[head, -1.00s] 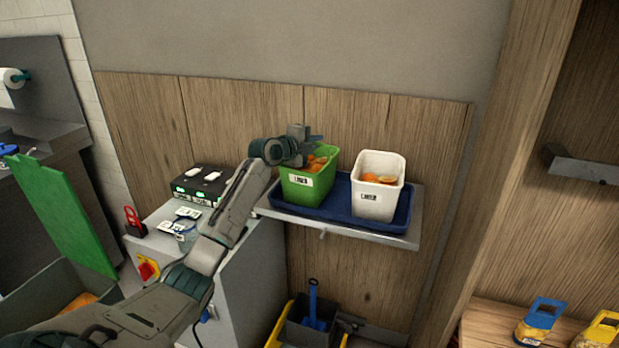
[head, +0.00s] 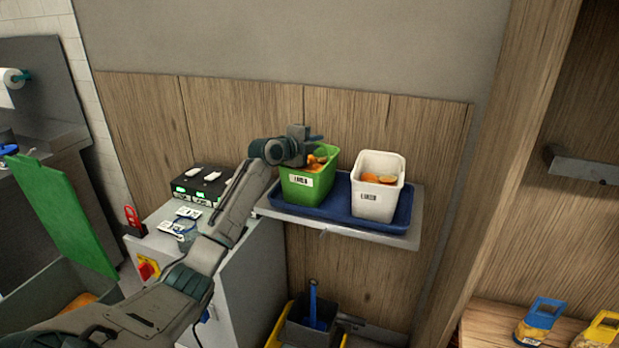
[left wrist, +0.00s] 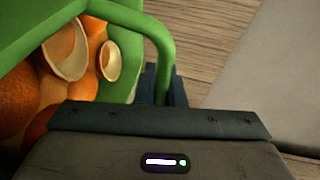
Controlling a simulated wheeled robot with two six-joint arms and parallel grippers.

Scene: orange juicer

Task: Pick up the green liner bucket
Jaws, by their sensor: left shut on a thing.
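The green liner bucket (head: 308,183) stands upright at the left end of a blue tray (head: 335,207) on the wall shelf. It holds orange pieces and has a white label on its front. My left gripper (head: 312,141) is at the bucket's back rim. In the left wrist view the green bucket (left wrist: 120,50) fills the upper left, with orange halves inside. There my left gripper (left wrist: 165,88) is shut on the green handle loop at its rim. The fingertips are partly hidden behind the handle and the gripper body. My right gripper is not in view.
A white bucket (head: 375,200) with orange pieces stands on the tray to the right of the green one. A black box (head: 200,184) with green lights sits on the grey cabinet to the left. The wooden wall (head: 350,115) is close behind the shelf.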

